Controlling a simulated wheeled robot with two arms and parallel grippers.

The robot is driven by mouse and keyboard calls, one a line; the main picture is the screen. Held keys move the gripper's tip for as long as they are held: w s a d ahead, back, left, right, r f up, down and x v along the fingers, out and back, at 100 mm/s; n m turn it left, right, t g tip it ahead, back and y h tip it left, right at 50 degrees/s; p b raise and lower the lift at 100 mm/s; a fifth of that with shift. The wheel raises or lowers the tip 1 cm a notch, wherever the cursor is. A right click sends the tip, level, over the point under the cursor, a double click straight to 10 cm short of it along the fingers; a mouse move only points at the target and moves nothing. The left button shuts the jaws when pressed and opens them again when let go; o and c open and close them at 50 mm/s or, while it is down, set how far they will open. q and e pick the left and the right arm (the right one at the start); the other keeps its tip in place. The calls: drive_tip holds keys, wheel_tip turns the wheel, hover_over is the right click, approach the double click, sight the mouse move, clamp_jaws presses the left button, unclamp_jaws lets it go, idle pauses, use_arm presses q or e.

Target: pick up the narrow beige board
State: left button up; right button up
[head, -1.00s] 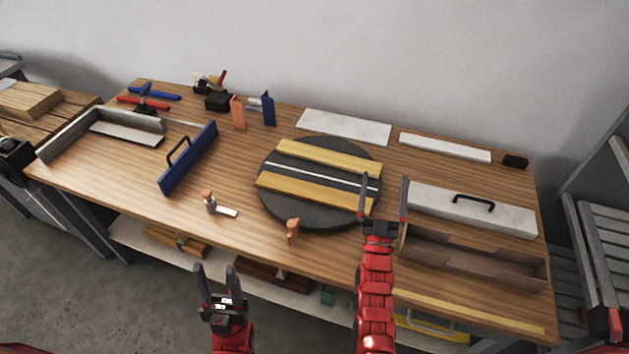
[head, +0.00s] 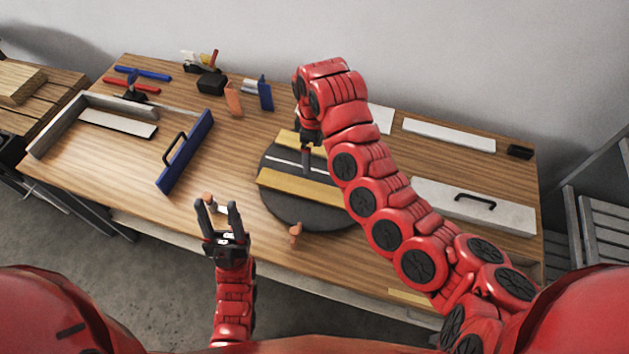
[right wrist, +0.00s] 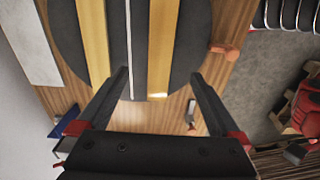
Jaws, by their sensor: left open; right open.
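Two narrow yellow-beige boards lie on a dark round turntable (head: 275,205), a thin white strip (head: 284,161) between them. The near board (head: 290,184) is partly hidden by my right arm, the far board (head: 288,137) mostly so. My right gripper (right wrist: 158,78) is open above the turntable. In the right wrist view, the near board (right wrist: 164,45) appears between its fingers, while the far board (right wrist: 94,40) is left of them. Contact cannot be told. My left gripper (head: 217,206) is open and empty at the table's front edge.
A blue panel with a black handle (head: 186,152) stands to the left. A white panel with a handle (head: 440,198) lies to the right. Another beige strip (head: 408,297) shows at the front right edge.

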drive_tip(key=b, duration=0.4)
hover_over(314, 190)
drive_tip(key=f, duration=1.1)
drive_tip(key=shift+s+d+f, duration=0.1)
drive_tip(key=shift+s+f, duration=0.1)
drive_tip(key=shift+f, duration=0.15)
drive_tip(key=shift+f+p, duration=0.55)
drive_tip(key=shift+p, duration=0.2)
wheel_tip(314, 190, down, 3)
drive_tip(key=shift+w+r+p, duration=0.1)
drive_tip(key=shift+w+p, duration=0.05)
drive_tip(key=shift+p, duration=0.55)
drive_tip(key=shift+f, duration=0.65)
drive_tip(key=shift+c, duration=0.3)
drive_tip(key=c, duration=1.5)
drive_tip(key=shift+w, duration=0.1)
drive_tip(key=shift+r, duration=0.1)
